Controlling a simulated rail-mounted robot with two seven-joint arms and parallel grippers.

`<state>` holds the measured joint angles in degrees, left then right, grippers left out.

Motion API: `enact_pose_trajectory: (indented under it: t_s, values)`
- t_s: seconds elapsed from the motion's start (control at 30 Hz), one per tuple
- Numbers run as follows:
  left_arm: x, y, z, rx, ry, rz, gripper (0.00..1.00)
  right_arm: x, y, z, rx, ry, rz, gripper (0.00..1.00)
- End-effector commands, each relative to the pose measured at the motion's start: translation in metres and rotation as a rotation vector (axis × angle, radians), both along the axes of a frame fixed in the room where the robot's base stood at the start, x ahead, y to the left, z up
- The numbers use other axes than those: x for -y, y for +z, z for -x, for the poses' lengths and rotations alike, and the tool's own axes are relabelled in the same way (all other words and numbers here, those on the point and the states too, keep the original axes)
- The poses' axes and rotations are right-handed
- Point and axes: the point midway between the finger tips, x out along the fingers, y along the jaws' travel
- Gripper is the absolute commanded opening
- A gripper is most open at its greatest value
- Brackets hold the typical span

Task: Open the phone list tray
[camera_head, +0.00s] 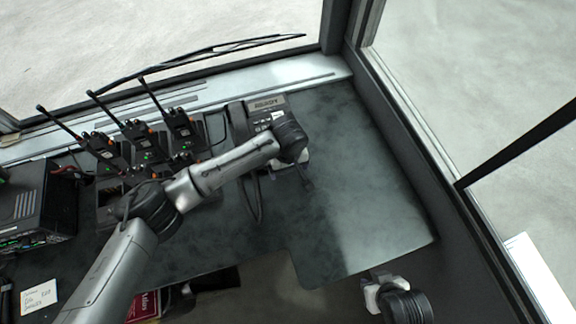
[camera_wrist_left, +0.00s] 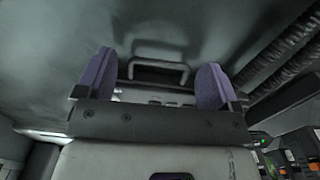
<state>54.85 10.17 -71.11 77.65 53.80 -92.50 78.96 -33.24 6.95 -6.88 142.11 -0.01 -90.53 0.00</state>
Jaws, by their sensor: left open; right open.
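The desk phone (camera_head: 265,104) stands at the back of the dark desk, partly hidden by my left arm. The phone list tray cannot be made out in the head view. In the left wrist view, a dark handle-like frame (camera_wrist_left: 158,66) with a pale strip below it shows just beyond the fingertips; I cannot tell if it is the tray. My left gripper (camera_head: 290,166) is at the phone's front edge. Its purple fingers (camera_wrist_left: 155,85) are open with nothing clearly between them. My right gripper (camera_head: 374,291) is open and empty, off the desk's front edge.
Several handheld radios (camera_head: 143,138) stand in chargers left of the phone. A black radio unit (camera_head: 40,206) and a white note (camera_head: 40,297) are at the left. A cord (camera_head: 257,203) hangs near the phone. The desk's right side (camera_head: 365,190) is clear. Window frames border the desk.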

Motion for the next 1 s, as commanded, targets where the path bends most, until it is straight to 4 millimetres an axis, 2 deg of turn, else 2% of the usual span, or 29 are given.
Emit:
enact_pose_trajectory:
  t_s: [0.37, 0.9, 1.0]
  values:
    - [0.0001, -0.0024, 0.0002, 0.000, 0.000, 0.000, 0.85, -0.0012, 0.0001, -0.0002, 0.000, -0.003, -0.004, 0.43]
    - [0.0003, -0.0021, 0.0001, 0.000, 0.000, 0.001, 0.33, -0.0009, 0.0001, -0.0002, 0.001, -0.002, -0.003, 0.43]
    - [0.0005, -0.0020, 0.0002, 0.000, -0.001, 0.001, 0.27, -0.0005, 0.0002, -0.0002, 0.000, -0.002, -0.002, 0.43]
